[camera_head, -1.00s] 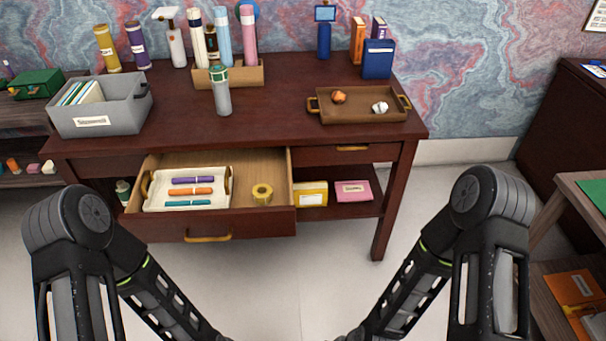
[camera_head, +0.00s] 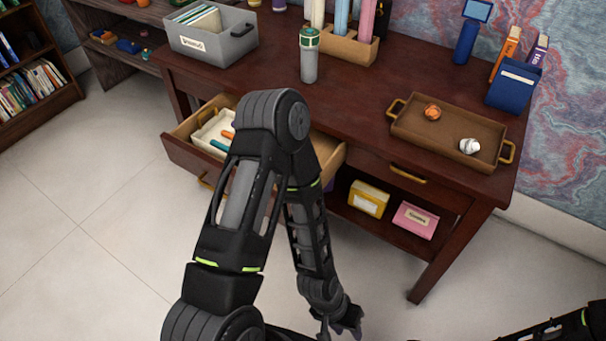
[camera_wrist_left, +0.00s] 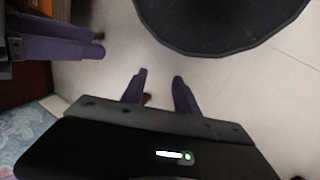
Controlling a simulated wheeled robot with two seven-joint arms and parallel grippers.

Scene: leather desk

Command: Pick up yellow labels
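A yellow box with a white label (camera_head: 369,199) stands on the desk's lower shelf in the head view, left of a pink labelled box. My left gripper (camera_head: 340,328) hangs low over the floor in the head view, in front of the desk and apart from the box. In the left wrist view its two purple fingers (camera_wrist_left: 159,90) stand apart with only floor between them. Another pair of purple fingers (camera_wrist_left: 75,38), apparently my right gripper, shows at the left edge of that view; its opening is unclear. The yellow roll seen earlier in the drawer is hidden behind my left arm.
The open drawer (camera_head: 190,152) juts out and holds a white tray (camera_head: 213,128) with pens. The pink box (camera_head: 415,220) sits beside the yellow one. A brown tray (camera_head: 405,132) with two small items is on the desktop (camera_head: 360,100). Floor in front is clear.

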